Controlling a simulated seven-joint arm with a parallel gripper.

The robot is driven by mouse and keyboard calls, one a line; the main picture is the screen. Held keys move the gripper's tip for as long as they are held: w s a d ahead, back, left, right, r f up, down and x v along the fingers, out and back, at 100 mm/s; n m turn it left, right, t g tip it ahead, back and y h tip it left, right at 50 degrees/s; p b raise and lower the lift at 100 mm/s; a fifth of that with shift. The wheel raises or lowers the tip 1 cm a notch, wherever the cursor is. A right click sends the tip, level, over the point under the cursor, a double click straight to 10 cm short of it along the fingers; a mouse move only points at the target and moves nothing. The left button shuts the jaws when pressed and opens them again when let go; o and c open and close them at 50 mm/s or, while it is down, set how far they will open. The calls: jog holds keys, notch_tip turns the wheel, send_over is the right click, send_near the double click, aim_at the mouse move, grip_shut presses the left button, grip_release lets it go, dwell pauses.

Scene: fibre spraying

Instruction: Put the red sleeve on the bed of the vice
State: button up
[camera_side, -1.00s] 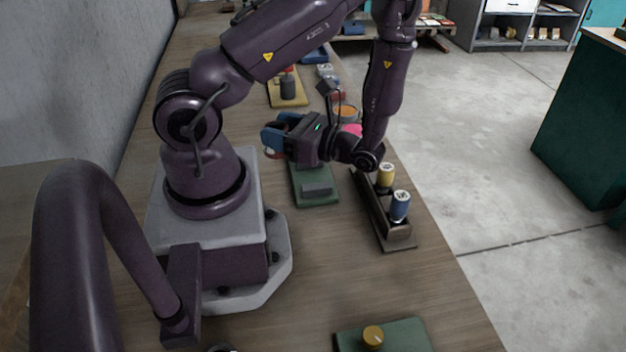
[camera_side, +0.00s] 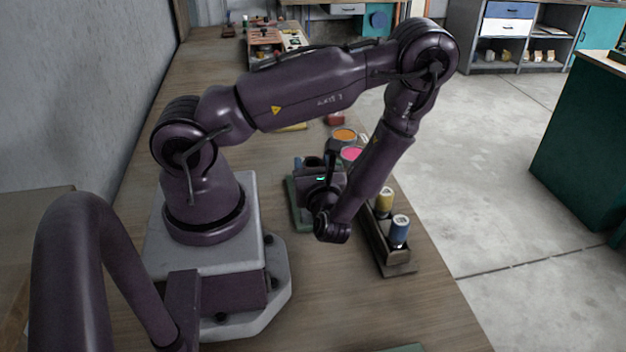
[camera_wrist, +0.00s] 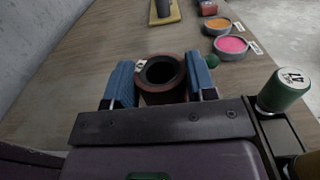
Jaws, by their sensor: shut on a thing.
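The red sleeve (camera_wrist: 163,94), a short dark red tube with a dark bore and a small white label, stands between the two blue fingers in the wrist view. My gripper (camera_wrist: 162,80) is shut on it, and the bore faces the camera. In the side view my gripper (camera_side: 311,164) is low over a green plate (camera_side: 293,203), and the sleeve is hidden there. This plate carried a grey block in the earlier view. The block is now covered by my arm, so I cannot tell whether the sleeve touches it.
A dark rack (camera_side: 397,266) with a yellow spool (camera_side: 384,201) and a blue spool (camera_side: 399,232) stands right of my gripper. A green spool (camera_wrist: 284,90) shows in the wrist view. Pink (camera_wrist: 231,44) and orange (camera_wrist: 217,23) pots lie beyond. Bench space left of the sleeve looks clear.

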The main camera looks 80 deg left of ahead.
jog(key=shift+f, duration=1.55)
jog(key=shift+f, duration=0.55)
jog(key=o, duration=1.2)
